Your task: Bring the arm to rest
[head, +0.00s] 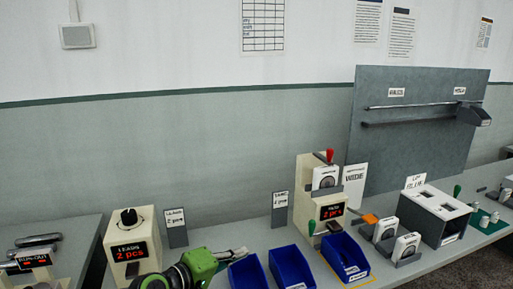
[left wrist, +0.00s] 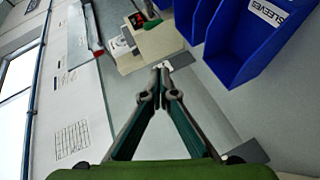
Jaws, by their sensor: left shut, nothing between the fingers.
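My left gripper (head: 240,253) has a green body and grey fingers. It is low in the head view, between the beige "LEADS" box and the blue bins, pointing right. In the left wrist view its two fingers (left wrist: 162,70) meet at the tips, shut with nothing between them. Whether it touches the nearest blue bin (head: 246,274) cannot be told. My right gripper is not in view.
The "LEADS" box (head: 132,245) stands left of the gripper. More blue bins (head: 291,268) are to its right, one also large in the left wrist view (left wrist: 235,60). A beige machine (head: 306,207) with a red-topped lever stands behind. Grey wall is behind the bench.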

